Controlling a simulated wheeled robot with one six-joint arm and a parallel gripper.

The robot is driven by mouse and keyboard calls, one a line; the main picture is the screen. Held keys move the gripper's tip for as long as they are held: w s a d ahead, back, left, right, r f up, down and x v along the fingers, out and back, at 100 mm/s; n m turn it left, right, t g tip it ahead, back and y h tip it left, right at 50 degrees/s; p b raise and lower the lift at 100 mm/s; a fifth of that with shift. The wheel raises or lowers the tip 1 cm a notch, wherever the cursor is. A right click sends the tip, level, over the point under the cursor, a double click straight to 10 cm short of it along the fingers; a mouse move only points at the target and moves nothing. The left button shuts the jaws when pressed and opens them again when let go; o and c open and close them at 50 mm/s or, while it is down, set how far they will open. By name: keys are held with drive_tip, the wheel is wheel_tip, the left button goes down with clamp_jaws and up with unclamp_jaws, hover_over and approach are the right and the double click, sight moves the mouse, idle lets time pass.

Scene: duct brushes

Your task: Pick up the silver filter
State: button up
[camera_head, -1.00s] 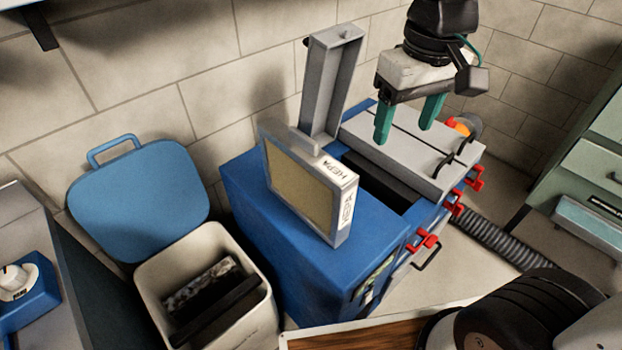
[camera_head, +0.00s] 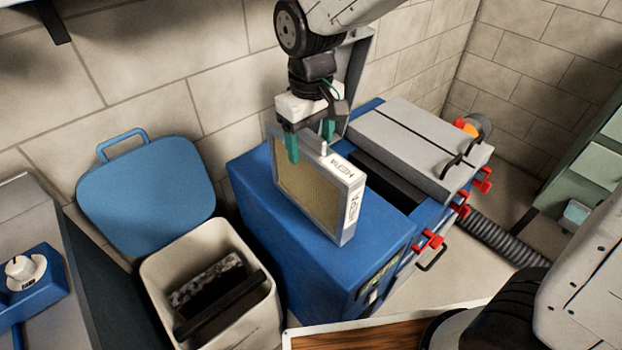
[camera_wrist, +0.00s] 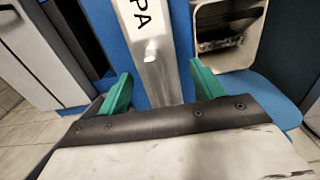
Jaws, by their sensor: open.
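The silver filter (camera_head: 315,195) stands upright on top of the blue machine (camera_head: 290,235), with a tan filter face, a silver frame and HEPA labels on its edges. My gripper (camera_head: 310,145) is open at its top edge, with one green finger in front of the tan face and the other behind. In the wrist view, the filter's silver top edge (camera_wrist: 150,50) runs between the two green fingers of my gripper (camera_wrist: 158,88), with a small knob on it. A gap shows beside each finger, so they do not appear to grip it.
A cream bin (camera_head: 240,310) with dark pieces inside stands left of the machine, its blue lid (camera_head: 145,195) against the wall. A raised grey cover (camera_head: 357,75) stands behind the filter. A grey panel (camera_head: 400,135) with red latches is at right. A ribbed hose (camera_head: 500,243) lies beyond.

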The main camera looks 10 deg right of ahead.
drive_tip(key=shift+f, duration=0.8)
clamp_jaws()
drive_tip(key=shift+r, duration=0.2)
drive_tip(key=shift+r, duration=1.7)
drive_tip(key=s+d+r, duration=0.1)
drive_tip(key=s+d, duration=0.2)
drive_tip(key=s, duration=0.4)
drive_tip(key=s+d, duration=0.3)
drive_tip(key=s, duration=0.4)
drive_tip(key=shift+s+d+r, duration=0.1)
drive_tip(key=shift+s+r, duration=0.1)
drive_tip(key=shift+r, duration=1.15)
drive_tip(key=shift+s+d+r, duration=0.1)
drive_tip(key=shift+s+r, duration=0.1)
drive_tip(key=shift+r, duration=1.15)
